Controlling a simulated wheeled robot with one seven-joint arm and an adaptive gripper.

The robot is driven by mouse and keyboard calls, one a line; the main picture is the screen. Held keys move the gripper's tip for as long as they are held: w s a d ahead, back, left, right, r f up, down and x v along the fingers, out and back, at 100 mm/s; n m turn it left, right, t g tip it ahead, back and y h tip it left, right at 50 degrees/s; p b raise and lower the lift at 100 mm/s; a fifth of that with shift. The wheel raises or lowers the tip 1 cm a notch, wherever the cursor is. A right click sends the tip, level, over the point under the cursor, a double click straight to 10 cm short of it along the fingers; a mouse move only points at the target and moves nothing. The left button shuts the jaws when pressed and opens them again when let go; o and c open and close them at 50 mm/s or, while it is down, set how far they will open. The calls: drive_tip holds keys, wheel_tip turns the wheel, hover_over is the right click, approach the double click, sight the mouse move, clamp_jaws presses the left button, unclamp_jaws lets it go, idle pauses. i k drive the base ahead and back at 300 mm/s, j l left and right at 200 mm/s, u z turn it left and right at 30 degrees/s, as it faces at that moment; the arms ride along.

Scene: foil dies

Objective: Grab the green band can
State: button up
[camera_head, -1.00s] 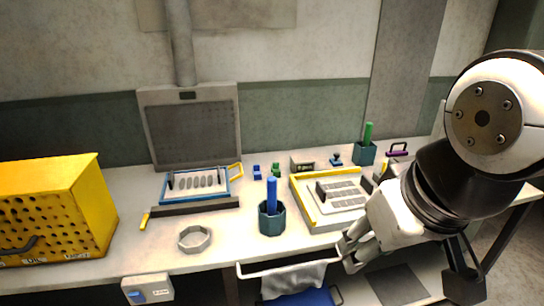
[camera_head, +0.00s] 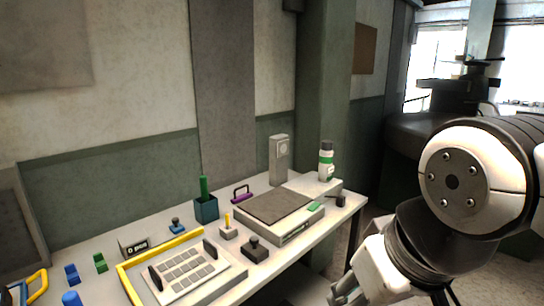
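The can with a green band (camera_head: 326,160) stands upright at the far right end of the bench. It is white with a dark top, and sits on or just behind a low pale box beside a grey upright device. My gripper (camera_head: 345,292) is at the bottom edge of the head view, in front of the bench and well short of the can. Its fingers are partly cut off by the frame, so I cannot tell whether they are open or shut.
A grey flat machine (camera_head: 280,210) lies in front of the can. A grey upright device (camera_head: 279,160) stands left of it. A yellow-framed tray (camera_head: 185,272), a teal cup (camera_head: 206,208) and small stamps are further left. Floor shows right of the bench (camera_head: 352,207).

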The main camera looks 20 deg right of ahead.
sight(325, 168)
drive_tip(key=z, duration=0.55)
drive_tip(key=u, duration=0.5)
drive_tip(key=i+l+u, duration=0.5)
drive_tip(key=l, duration=0.15)
drive_tip(key=l+u, duration=0.25)
drive_tip(key=i+l, duration=0.15)
drive_tip(key=l, duration=0.3)
drive_tip(key=i+l+u, duration=0.1)
drive_tip(key=l, duration=0.3)
drive_tip(key=i+l, duration=0.2)
drive_tip(key=l, duration=0.25)
drive_tip(key=i+l+u, duration=0.1)
drive_tip(key=l, duration=0.35)
drive_tip(key=i+l, duration=0.15)
drive_tip(key=l, duration=0.3)
drive_tip(key=i+l, duration=0.1)
drive_tip(key=l, duration=0.35)
drive_tip(key=i+l+u, duration=0.1)
drive_tip(key=l, duration=0.35)
